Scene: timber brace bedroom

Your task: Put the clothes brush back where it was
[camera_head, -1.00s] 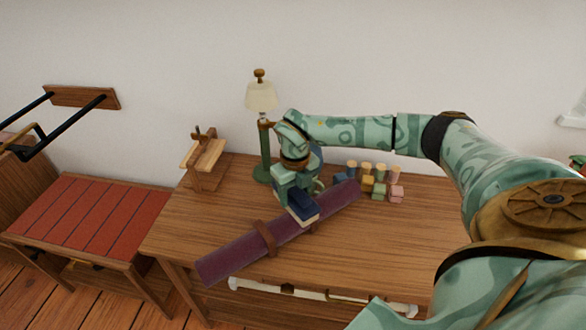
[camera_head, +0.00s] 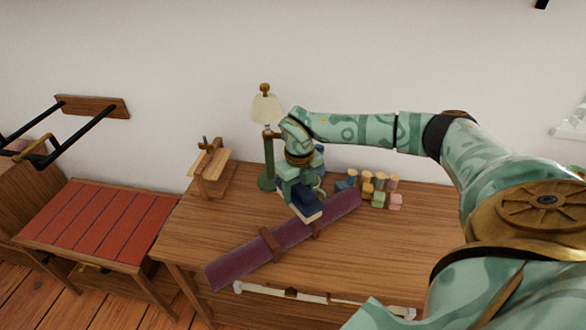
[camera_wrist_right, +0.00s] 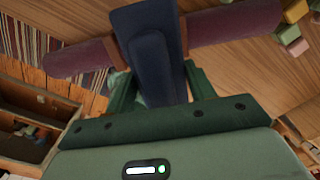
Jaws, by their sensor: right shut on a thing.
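The clothes brush (camera_head: 307,208) has a dark blue back and a cream underside. My right gripper (camera_head: 299,189) is shut on it above the wooden table (camera_head: 390,240). In the right wrist view the brush (camera_wrist_right: 150,45) sticks out from between the green fingers (camera_wrist_right: 160,92) and crosses in front of a purple roll (camera_wrist_right: 235,25). In the head view the brush overlaps the roll (camera_head: 240,262), which lies slantwise on the table with brown straps. I cannot tell whether brush and roll touch. My left gripper is in neither view.
A lamp (camera_head: 266,110) with a green stem and a small wooden stand (camera_head: 210,168) are at the table's back left. Several coloured blocks (camera_head: 379,199) stand right of the gripper. A red-topped bench (camera_head: 98,220) is left of the table. The table's front right is clear.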

